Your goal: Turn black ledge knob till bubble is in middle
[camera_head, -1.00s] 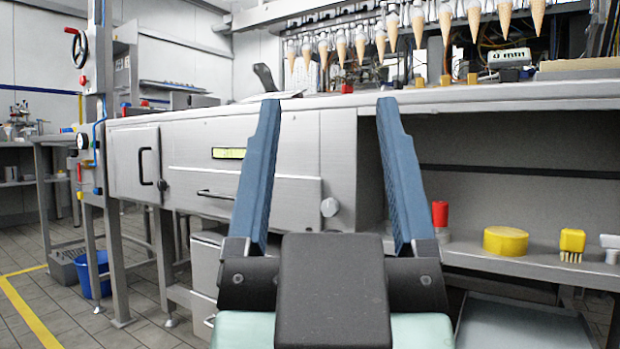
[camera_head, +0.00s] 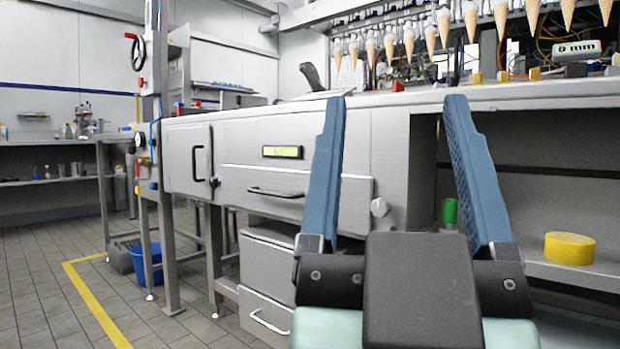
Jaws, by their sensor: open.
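My gripper (camera_head: 398,98) is open and empty, its two blue fingers spread wide and pointing at the metal bench. On the bench ledge (camera_head: 480,100), a small black block (camera_head: 576,70) sits at the right; I cannot tell if it is the black knob. A dark, upright lever-like part (camera_head: 313,76) rises from the ledge left of the left fingertip. A yellow-green window (camera_head: 282,152) is set in the bench front, left of the left finger. I cannot make out a bubble in it.
A pale round knob (camera_head: 380,207) on the bench front shows between my fingers. A green piece (camera_head: 449,212) and a yellow disc (camera_head: 570,248) are on the lower shelf. Ice-cream cones (camera_head: 430,38) hang above the ledge. Open floor (camera_head: 50,290) is at left.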

